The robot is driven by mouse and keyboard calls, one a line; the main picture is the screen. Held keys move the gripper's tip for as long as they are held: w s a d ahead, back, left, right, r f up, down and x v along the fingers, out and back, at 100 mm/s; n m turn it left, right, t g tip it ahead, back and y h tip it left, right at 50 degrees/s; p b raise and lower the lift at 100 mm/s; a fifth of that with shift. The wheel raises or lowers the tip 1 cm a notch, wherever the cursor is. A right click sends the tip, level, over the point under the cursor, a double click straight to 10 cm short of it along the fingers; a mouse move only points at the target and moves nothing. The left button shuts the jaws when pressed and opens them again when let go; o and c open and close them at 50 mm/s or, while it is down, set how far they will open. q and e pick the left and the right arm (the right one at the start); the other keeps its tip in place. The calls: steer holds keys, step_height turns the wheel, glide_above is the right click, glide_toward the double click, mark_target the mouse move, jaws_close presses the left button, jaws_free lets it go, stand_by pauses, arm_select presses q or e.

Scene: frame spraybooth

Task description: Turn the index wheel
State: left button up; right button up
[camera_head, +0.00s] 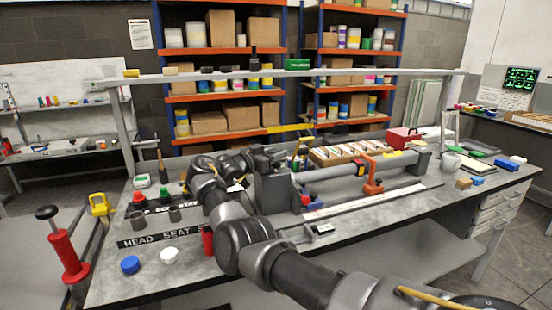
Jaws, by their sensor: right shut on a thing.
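My right arm comes in from the bottom right, bends at the left and reaches back to the dark headstock (272,192) on the bench. My right gripper (266,157) is at the top left of this headstock, shut on a dark part there, which appears to be the index wheel. The fingertips and most of the wheel are hard to make out, dark on dark. A grey tube (330,172) runs from the headstock to the right, through a red-orange support (373,175). My left gripper is not in view.
The grey workbench (215,268) holds a blue cap (130,265), a white cap (169,254) and a red cylinder (208,240) near my arm. A tray of small boxes (350,153) lies behind the tube. An overhead rail (210,76) spans the bench.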

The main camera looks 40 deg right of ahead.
steer(key=o, duration=1)
steer(key=shift+s+d, duration=0.2)
steer(key=shift+d, duration=0.1)
steer(key=shift+w+a, duration=0.15)
steer(key=shift+a, duration=0.55)
steer(key=a, duration=0.9)
steer(key=shift+s+a+p, duration=0.3)
steer(key=shift+s+a, duration=0.05)
